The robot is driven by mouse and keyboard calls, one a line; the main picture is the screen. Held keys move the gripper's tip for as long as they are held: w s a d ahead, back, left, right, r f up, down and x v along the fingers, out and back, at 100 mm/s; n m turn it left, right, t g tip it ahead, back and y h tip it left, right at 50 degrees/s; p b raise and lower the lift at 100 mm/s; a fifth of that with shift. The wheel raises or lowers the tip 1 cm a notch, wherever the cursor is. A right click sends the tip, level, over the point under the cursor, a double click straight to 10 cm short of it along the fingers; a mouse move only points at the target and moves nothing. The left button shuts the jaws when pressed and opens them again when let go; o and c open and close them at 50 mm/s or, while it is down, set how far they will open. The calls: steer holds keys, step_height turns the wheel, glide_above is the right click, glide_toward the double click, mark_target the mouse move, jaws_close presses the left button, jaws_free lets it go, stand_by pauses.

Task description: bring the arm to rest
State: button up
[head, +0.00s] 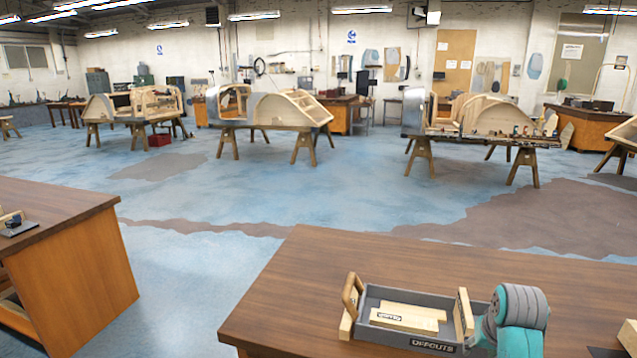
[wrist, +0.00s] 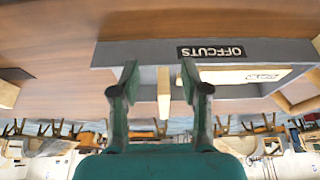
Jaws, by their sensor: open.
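My gripper (wrist: 158,82) is open in the wrist view, with two dark green fingers apart. A pale wooden strip shows between and beyond the fingers; I cannot tell how far it is from them. Nothing is seen held. In the head view my teal and grey arm stands at the right end of the grey OFFCUTS tray (head: 392,336). The gripper's fingertips are not clear in that view. The tray also shows in the wrist view (wrist: 285,52), upside down, with its label.
The tray holds pale wooden pieces (head: 404,319) and sits on a brown bench (head: 290,290). Another wooden block (head: 628,335) lies at the bench's right. A second bench (head: 70,215) stands left. Wooden bodyframes (head: 285,108) on trestles stand beyond open blue floor.

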steer(key=s+a+f+t, duration=0.1)
steer(key=s+a+f, duration=0.35)
steer(key=f, duration=0.35)
steer(key=s+a+f+t, duration=0.25)
steer(key=s+f, duration=0.25)
steer(key=f, duration=0.3)
steer(key=s+a+f+n+t, duration=0.1)
steer(key=s+a+f, duration=0.2)
steer(key=s, duration=0.4)
steer(key=s+a+f+n+t, duration=0.1)
steer(key=s+a+f, duration=0.1)
steer(key=s, duration=0.4)
steer(key=s+a+r+t, duration=0.1)
steer(key=s+a+r, duration=0.1)
steer(key=s, duration=0.6)
steer(key=s+a+r+t, duration=0.2)
steer(key=s+a, duration=0.1)
steer(key=s, duration=0.5)
steer(key=s+a+r+n+t+y, duration=0.1)
steer(key=s+r+t, duration=0.1)
steer(key=s+r, duration=1)
steer(key=shift+s+a+r, duration=0.2)
steer(key=shift+s+r, duration=0.05)
steer(key=shift+r, duration=0.05)
